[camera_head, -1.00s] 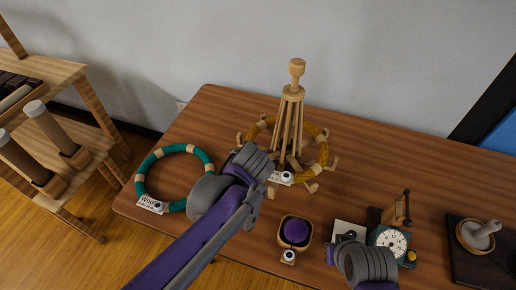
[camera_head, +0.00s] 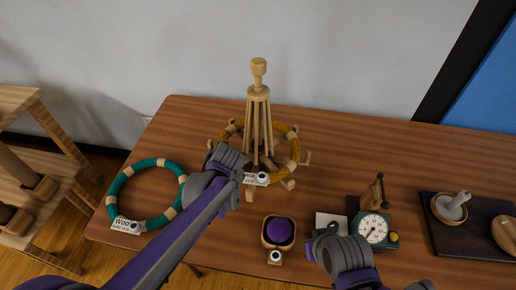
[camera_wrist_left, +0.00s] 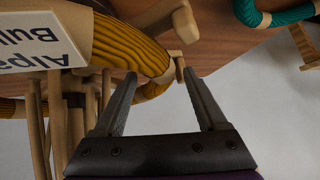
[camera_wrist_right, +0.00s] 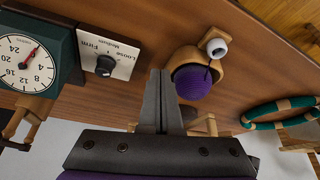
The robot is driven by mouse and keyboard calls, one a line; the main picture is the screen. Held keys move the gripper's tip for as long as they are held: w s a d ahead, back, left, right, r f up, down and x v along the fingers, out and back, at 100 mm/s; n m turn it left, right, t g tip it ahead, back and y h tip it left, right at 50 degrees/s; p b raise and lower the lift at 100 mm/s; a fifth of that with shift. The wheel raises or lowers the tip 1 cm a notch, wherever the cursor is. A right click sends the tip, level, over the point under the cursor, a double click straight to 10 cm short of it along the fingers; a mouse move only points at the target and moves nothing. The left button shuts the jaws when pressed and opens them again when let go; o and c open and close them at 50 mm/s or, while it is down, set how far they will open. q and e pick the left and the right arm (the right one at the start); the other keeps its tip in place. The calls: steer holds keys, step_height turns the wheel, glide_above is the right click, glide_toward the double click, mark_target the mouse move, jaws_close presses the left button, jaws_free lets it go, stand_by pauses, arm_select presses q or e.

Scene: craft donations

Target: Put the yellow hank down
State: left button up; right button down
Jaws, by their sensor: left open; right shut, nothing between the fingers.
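The yellow hank (camera_head: 285,133), a mustard ring with pale wooden bands, lies around the base of the wooden swift (camera_head: 258,105) on the table. A tag reading in part "Alpa… Bull…" (camera_wrist_left: 40,35) is close by it. My left gripper (camera_head: 224,158) is at the ring's left side. In the left wrist view the left fingers (camera_wrist_left: 163,95) are open and empty, with the yellow hank (camera_wrist_left: 135,45) just beyond them; whether they touch it I cannot tell. My right gripper (camera_head: 325,240) is shut and empty, near the purple ball bowl (camera_head: 266,240).
A teal ring (camera_head: 117,191) with a wool tag lies at the table's left. A dark tray (camera_head: 450,240) is at the right. The back right tabletop (camera_head: 370,150) is bare.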

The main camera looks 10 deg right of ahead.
arm_select(q)
steer(key=shift+w+a+f, duration=0.1)
steer(key=shift+w+f, duration=0.1)
steer(key=shift+f, duration=0.05)
jaws_close()
steer(key=shift+r, duration=0.1)
stand_by(0.3)
